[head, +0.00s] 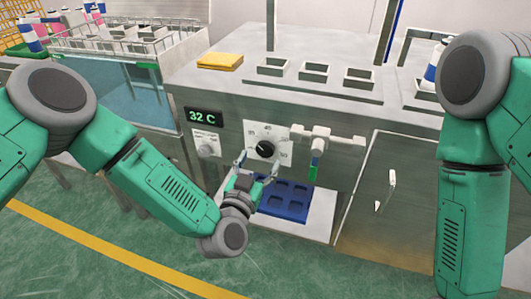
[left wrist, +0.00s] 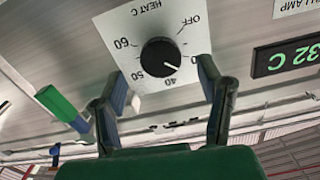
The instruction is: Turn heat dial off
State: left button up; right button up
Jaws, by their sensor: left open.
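The black heat dial (head: 265,149) is on a white HEAT C plate (head: 252,133) on the machine's front. My left gripper (head: 256,167) is just in front of the dial, slightly low. Its fingers are open, one to each side of the dial in the left wrist view (left wrist: 163,78), and do not visibly grip it. My right arm shows at the right, but its gripper is out of view.
A green display (head: 205,116) reads 32 C, with a smaller knob (head: 207,150) below it. A valve with a green handle (head: 315,165) is just right of the dial. A blue tray (head: 283,200) lies below. A yellow cloth (head: 220,60) lies on top.

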aim_at(263, 152)
pick_arm(q)
jog(key=w, duration=0.3)
jog(key=shift+w+d+b, duration=0.1)
jog(key=shift+w+b, duration=0.3)
jog(key=shift+w+d, duration=0.25)
jog(key=shift+d, duration=0.05)
jog(key=shift+w+d, duration=0.15)
jog(key=shift+d, duration=0.5)
jog(key=shift+a, duration=0.45)
jog(key=c, duration=1.2)
